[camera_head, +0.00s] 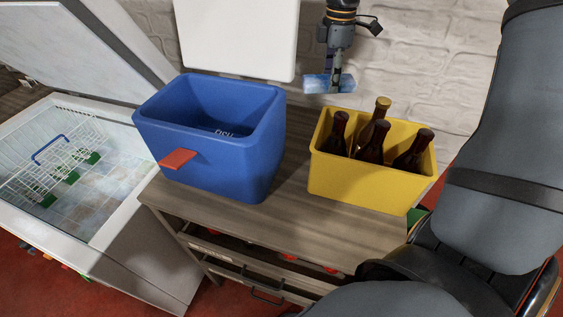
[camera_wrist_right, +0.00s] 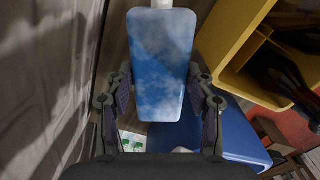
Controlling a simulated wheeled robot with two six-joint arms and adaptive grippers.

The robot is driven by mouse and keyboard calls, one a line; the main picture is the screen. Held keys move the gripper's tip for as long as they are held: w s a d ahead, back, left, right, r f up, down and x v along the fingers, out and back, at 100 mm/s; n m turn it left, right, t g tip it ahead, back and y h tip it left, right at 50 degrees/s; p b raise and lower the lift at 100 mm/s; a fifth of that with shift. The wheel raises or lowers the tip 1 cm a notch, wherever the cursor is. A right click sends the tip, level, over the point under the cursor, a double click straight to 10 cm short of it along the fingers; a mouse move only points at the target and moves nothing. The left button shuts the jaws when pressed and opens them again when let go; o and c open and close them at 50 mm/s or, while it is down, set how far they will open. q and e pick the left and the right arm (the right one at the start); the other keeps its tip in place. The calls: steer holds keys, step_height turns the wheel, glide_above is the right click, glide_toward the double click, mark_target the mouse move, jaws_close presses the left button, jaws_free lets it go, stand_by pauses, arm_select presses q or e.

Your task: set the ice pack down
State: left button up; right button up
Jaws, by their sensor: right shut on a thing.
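The ice pack (camera_head: 317,84) is a small blue block with frosty white patches. My right gripper (camera_head: 336,84) is shut on it and holds it up near the white brick wall, above the back of the wooden bench, between the blue cooler and the yellow crate. In the right wrist view the ice pack (camera_wrist_right: 160,66) fills the space between the two fingers (camera_wrist_right: 160,108). Its lower face and the spot below it are hidden in the head view. My left gripper is not in view.
An open blue cooler (camera_head: 262,150) with a raised white lid (camera_head: 240,40) stands on the bench (camera_head: 290,205). A yellow crate (camera_head: 365,185) holds several brown bottles (camera_head: 372,135). An open chest freezer (camera_head: 150,245) with a wire basket (camera_head: 55,150) is at left. Bare wood lies between cooler and crate.

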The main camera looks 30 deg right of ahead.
steer(key=shift+w+f, duration=0.3)
steer(key=shift+f, duration=0.05)
glide_toward(309, 135)
steer(key=d+f, duration=0.2)
steer(key=f, duration=0.1)
steer(key=s+d+f, duration=0.1)
steer(key=d+f, duration=0.1)
steer(key=shift+f, duration=0.1)
steer(key=shift+w+a, duration=0.1)
steer(key=shift+a, duration=0.1)
steer(key=a, duration=0.1)
steer(key=w+a, duration=0.1)
steer(key=a, duration=0.1)
steer(key=shift+a+f+p, duration=0.2)
steer(key=shift+a+p, duration=0.1)
steer(key=shift+p, duration=0.05)
steer(key=shift+a+f, duration=0.1)
steer(key=shift+f, duration=0.2)
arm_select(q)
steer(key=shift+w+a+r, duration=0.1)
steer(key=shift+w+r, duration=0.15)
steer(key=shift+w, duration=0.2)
arm_select(e)
steer(key=shift+d, duration=0.2)
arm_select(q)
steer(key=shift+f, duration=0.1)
arm_select(e)
steer(key=shift+f, duration=0.15)
steer(key=shift+f, duration=0.15)
steer(key=o, duration=1.3)
